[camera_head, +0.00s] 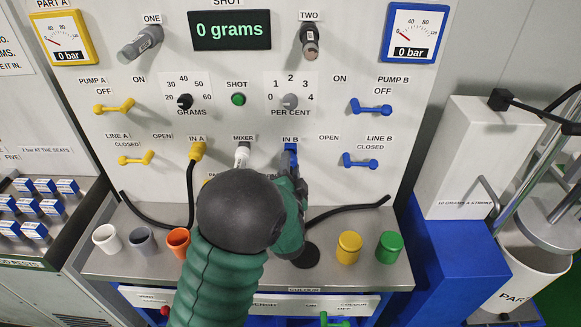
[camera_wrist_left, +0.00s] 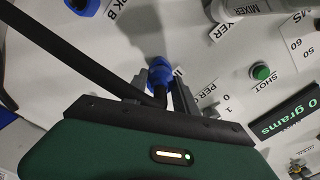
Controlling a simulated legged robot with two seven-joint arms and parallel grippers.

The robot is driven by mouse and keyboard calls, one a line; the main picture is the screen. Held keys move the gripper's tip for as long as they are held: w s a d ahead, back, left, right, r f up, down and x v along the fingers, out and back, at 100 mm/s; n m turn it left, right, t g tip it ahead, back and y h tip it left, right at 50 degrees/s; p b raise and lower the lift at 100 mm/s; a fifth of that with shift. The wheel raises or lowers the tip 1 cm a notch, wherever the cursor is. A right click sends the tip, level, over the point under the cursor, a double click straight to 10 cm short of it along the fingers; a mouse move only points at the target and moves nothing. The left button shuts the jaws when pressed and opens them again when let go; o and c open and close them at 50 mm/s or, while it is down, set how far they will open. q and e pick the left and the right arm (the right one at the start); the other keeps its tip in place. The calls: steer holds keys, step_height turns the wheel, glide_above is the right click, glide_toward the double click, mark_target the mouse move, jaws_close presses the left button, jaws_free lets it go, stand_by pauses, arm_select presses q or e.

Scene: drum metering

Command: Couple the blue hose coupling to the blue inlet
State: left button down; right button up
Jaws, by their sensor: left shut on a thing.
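The blue hose coupling (camera_wrist_left: 160,74) is between the two fingers of my left gripper (camera_wrist_left: 163,88) in the left wrist view, and the gripper is shut on it. A black hose (camera_wrist_left: 70,48) runs from it to the upper left. In the head view, blue (camera_head: 290,149) shows just below the IN B label, with my left gripper (camera_head: 292,172) right below it. The blue inlet cannot be told apart from the coupling there. The coupling is at or very close to the panel; I cannot tell whether it is fully seated. My right gripper is not in view.
A yellow coupling (camera_head: 197,150) with a black hose is at IN A, and a white fitting (camera_head: 242,155) is at MIXER. Blue levers (camera_head: 361,160) are to the right. Cups, including an orange one (camera_head: 178,243) and a green one (camera_head: 389,248), stand on the metal shelf (camera_head: 130,263).

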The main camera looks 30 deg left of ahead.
arm_select(q)
steer(key=shift+x, duration=1.05)
steer(key=c, duration=0.9)
jaws_free()
